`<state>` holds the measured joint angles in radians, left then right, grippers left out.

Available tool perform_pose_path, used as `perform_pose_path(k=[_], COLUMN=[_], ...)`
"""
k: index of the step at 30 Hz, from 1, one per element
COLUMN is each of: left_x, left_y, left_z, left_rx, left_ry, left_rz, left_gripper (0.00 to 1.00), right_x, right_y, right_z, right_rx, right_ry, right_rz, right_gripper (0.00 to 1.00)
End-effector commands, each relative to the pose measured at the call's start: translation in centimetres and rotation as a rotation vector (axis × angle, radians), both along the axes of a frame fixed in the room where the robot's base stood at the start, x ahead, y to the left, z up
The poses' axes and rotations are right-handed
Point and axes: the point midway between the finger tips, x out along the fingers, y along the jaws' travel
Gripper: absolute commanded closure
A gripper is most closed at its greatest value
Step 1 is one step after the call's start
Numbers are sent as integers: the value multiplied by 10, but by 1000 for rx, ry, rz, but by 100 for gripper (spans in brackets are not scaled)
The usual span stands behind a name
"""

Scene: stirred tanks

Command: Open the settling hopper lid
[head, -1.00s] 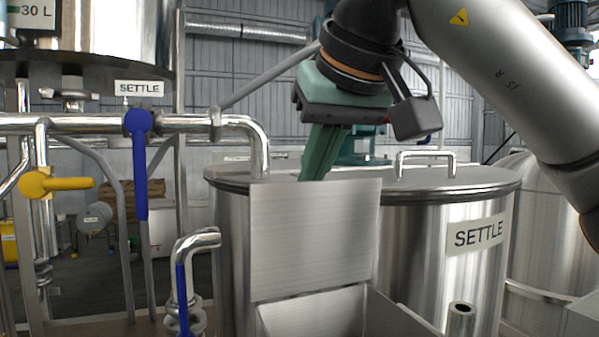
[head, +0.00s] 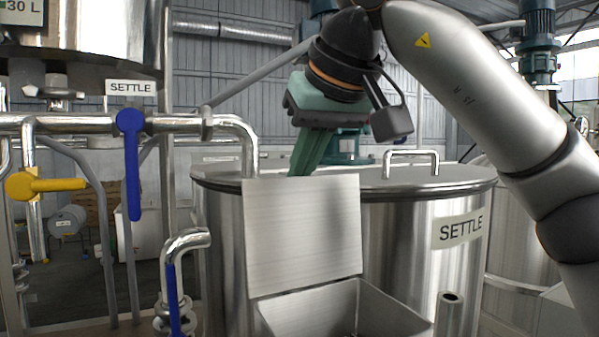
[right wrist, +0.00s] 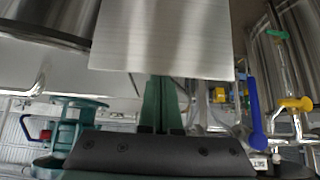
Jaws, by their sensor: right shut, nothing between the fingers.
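The settling hopper (head: 405,318) is an open-topped metal box at the front of the steel tank labelled SETTLE (head: 398,235). Its lid (head: 303,235), a flat brushed-metal plate, stands raised along the hopper's back edge, and the inside of the box shows. My right gripper (head: 303,172) points down behind the lid's top edge. Its green fingers are together and empty; their tips are partly hidden, and I cannot tell whether they touch the lid. In the right wrist view the lid (right wrist: 165,35) spans the top above the fingers. My left gripper is not in view.
A bar handle (head: 412,155) rises from the tank top, right of my gripper. Pipes with a blue valve lever (head: 133,165) and a yellow one (head: 45,185) are at the left. A short upright tube (head: 449,312) stands right of the hopper.

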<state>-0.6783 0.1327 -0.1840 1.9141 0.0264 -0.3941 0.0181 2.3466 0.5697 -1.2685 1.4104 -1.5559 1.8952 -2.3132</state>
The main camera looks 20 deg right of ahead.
Motion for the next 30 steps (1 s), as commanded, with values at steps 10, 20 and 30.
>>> perform_pose_path(k=[10,20,30], left_x=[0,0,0], left_y=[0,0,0], left_z=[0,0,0], left_rx=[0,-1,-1], left_ry=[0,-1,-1], left_rz=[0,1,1], left_gripper=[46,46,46], right_x=[-45,-74,-79], right_y=[-1,-3,-3], right_z=[54,86,92], right_rx=[2,1,1], right_ry=[-7,-3,-1], right_rz=[0,-1,1], right_gripper=[100,100,100])
